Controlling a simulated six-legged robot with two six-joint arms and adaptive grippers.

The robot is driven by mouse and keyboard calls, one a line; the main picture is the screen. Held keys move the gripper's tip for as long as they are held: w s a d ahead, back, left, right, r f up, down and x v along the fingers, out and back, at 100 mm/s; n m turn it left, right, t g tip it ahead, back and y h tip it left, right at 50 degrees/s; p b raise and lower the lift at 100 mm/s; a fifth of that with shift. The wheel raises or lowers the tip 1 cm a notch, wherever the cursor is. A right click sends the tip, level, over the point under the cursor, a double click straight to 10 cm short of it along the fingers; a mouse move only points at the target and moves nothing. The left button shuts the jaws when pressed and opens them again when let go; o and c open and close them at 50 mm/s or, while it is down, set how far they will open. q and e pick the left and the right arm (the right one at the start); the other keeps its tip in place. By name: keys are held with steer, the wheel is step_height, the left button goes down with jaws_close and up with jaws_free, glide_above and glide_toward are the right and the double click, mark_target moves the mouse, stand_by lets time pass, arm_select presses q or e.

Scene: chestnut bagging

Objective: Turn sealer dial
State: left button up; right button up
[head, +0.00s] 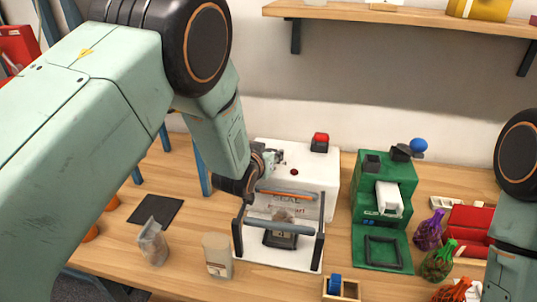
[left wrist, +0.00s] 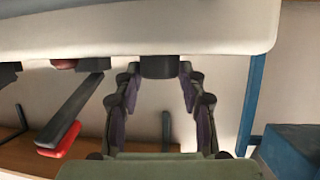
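The sealer is a white machine (head: 322,185) with a red button (head: 320,142) on top and an orange bar across its front. Its white side spans the top of the left wrist view (left wrist: 75,30), with a dark round dial (left wrist: 160,66) on it. My left gripper (left wrist: 160,74) has one fingertip on each side of the dial, very close to it. Whether the pads touch it I cannot tell. In the head view my left gripper (head: 266,158) is at the sealer's left side, and my wrist hides the dial. My right arm is at the right edge; its gripper is out of view.
A filled clear bag (head: 152,242) and a beige container (head: 217,256) stand left of the sealer. A green machine (head: 367,225) stands close on its right. Colourful net bags (head: 438,262) and a red box (head: 468,226) lie further right. A shelf (head: 420,16) hangs behind.

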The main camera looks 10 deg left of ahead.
arm_select(q)
steer(key=o, duration=0.3)
steer(key=shift+o, duration=0.2)
steer(key=shift+s, duration=0.1)
steer(key=v, duration=1.2)
steer(key=shift+a, duration=0.1)
